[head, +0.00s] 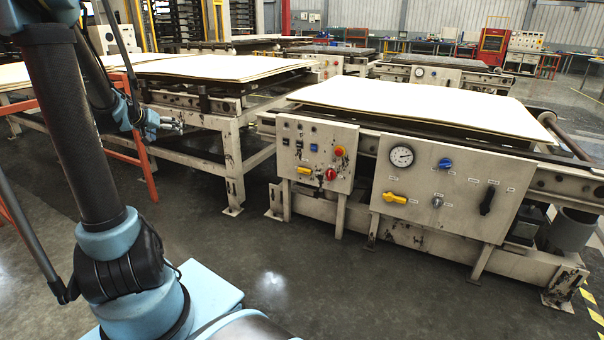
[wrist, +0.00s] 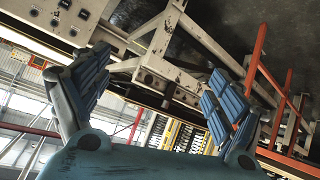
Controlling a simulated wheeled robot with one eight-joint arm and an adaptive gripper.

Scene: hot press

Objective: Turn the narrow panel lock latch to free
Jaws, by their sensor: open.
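The narrow control panel (head: 318,150) hangs on the front of the nearest press table. A small yellow handle (head: 304,170) sits at its lower left and looks like the lock latch; its lock state is too small to read.
A wider panel (head: 445,192) to the right carries a gauge (head: 401,156), a yellow handle (head: 395,198), a blue knob (head: 445,163) and a black lever (head: 487,200). Another press table (head: 235,160) stands behind my gripper. An orange rail (head: 140,150) is close by. Floor before the panels is clear.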

